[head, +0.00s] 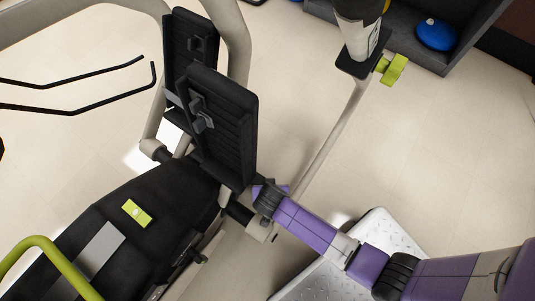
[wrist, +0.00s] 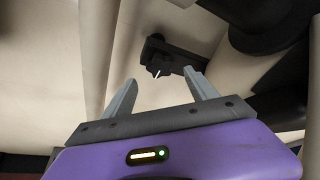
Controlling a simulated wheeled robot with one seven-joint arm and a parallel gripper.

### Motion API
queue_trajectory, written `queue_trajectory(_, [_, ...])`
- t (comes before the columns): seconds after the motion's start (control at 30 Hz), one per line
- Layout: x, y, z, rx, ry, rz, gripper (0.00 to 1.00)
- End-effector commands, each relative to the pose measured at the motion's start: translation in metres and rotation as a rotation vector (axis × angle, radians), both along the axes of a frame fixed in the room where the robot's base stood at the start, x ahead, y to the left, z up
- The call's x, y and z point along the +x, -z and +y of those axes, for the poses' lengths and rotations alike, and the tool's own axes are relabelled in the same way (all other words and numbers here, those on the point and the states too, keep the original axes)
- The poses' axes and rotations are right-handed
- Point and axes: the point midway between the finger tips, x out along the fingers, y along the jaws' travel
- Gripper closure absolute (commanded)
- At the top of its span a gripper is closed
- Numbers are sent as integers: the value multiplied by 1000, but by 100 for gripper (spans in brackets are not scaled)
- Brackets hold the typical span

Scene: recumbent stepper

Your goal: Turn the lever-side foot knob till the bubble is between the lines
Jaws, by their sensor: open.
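In the wrist view my gripper (wrist: 160,77) is open, with its two grey fingers apart and nothing between them. In the head view my purple arm reaches from the lower right to the machine's frame, and the fingers and knob are hidden or too small to make out. A yellow-green level (head: 137,213) lies on the black housing; its bubble and lines are too small to read.
Black foot pedals (head: 220,125) stand above the frame end (head: 260,231). A curved green lever (head: 60,265) is at lower left. A white textured plate (head: 345,270) lies under my arm. A yellow-green knob (head: 393,69) is at the upper right. Open floor (head: 430,150) lies right.

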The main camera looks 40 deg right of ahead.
Motion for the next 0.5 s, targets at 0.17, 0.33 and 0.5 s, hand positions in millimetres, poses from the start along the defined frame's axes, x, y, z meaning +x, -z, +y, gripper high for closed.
queue_trajectory(0.17, [9,32,-6,0,-1,0,33])
queue_trajectory(0.33, [15,49,-11,0,-1,-1,33])
queue_trajectory(0.5, [18,54,-13,1,-3,-1,33])
